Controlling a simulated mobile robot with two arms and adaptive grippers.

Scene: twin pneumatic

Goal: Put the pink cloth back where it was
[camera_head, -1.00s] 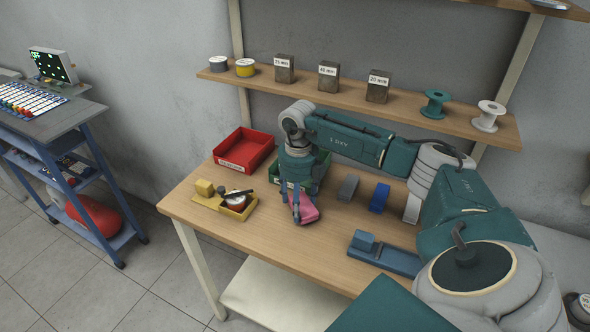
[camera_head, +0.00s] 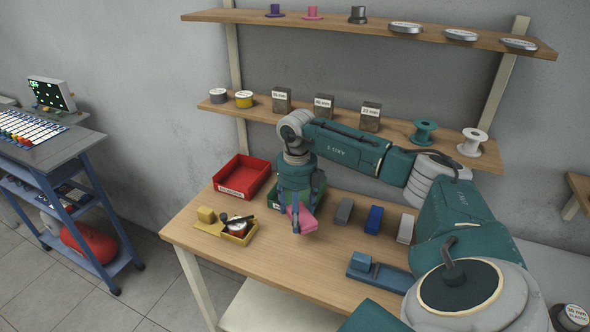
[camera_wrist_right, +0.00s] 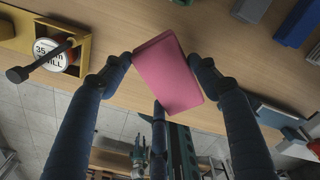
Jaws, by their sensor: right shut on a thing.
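The pink cloth (camera_head: 303,218), a folded pad-like piece, is in my right gripper (camera_head: 297,227), in front of the green bin (camera_head: 316,190). The right wrist view shows the cloth (camera_wrist_right: 168,75) tilted between the fingers of my right gripper (camera_wrist_right: 163,68), with bare wooden tabletop behind it. The gripper is shut on it and appears to hold it above the table. The arm and gripper hide part of the green bin. My left gripper is not in view.
A red bin (camera_head: 243,177) and a yellow tray (camera_head: 240,238) lie left of the gripper. Grey (camera_head: 344,210), blue (camera_head: 374,220) and white (camera_head: 405,228) blocks stand to the right, behind a blue fixture (camera_head: 378,272). Shelves hang above the table (camera_head: 310,265).

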